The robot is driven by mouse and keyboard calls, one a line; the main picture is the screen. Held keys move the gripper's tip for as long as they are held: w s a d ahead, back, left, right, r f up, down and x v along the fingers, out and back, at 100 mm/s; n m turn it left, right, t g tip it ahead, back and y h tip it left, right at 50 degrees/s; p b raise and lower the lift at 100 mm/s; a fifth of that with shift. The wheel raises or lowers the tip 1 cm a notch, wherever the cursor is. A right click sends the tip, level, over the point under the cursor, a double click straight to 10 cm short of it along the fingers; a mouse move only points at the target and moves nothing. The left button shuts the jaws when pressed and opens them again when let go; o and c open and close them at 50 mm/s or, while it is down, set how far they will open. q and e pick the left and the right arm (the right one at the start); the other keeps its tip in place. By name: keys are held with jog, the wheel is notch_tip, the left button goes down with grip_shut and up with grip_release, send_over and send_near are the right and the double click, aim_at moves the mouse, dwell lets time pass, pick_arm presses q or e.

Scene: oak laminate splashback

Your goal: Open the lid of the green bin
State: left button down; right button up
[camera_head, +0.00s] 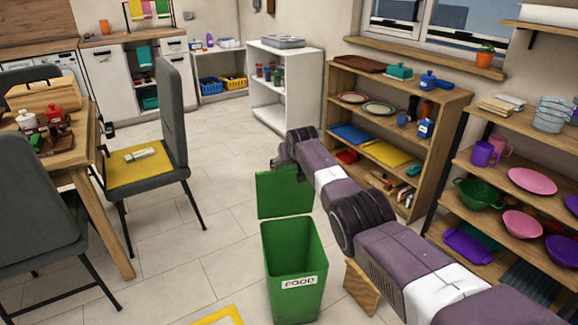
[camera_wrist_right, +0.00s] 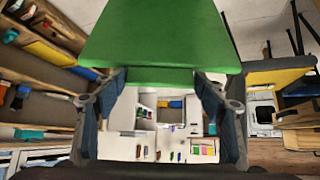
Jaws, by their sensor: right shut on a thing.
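The green bin (camera_head: 293,285), with a label reading FOOD, stands upright on the tiled floor. Its mouth is uncovered and I see into its inside. The green lid (camera_head: 282,194) stands raised at the bin's back edge. My right gripper (camera_head: 287,166) is at the lid's upper edge, and the arm partly hides where they meet. In the right wrist view, the lid (camera_wrist_right: 160,38) fills the top, with my right gripper's fingers (camera_wrist_right: 160,80) at either side of it, shut on it. My left gripper is not in view.
A grey chair with a yellow seat (camera_head: 137,168) and a wooden table (camera_head: 95,150) are to the left. Wooden shelves (camera_head: 447,110) line the right. A wooden board (camera_head: 361,287) leans right of the bin. A yellow frame (camera_head: 220,317) lies on the floor in front.

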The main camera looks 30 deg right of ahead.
jog(key=shift+r, duration=0.15)
dwell(0.6)
jog(key=o, duration=1.7)
jog(key=shift+s+a, duration=0.1)
jog(key=shift+s, duration=0.05)
jog(key=shift+v, duration=5.9)
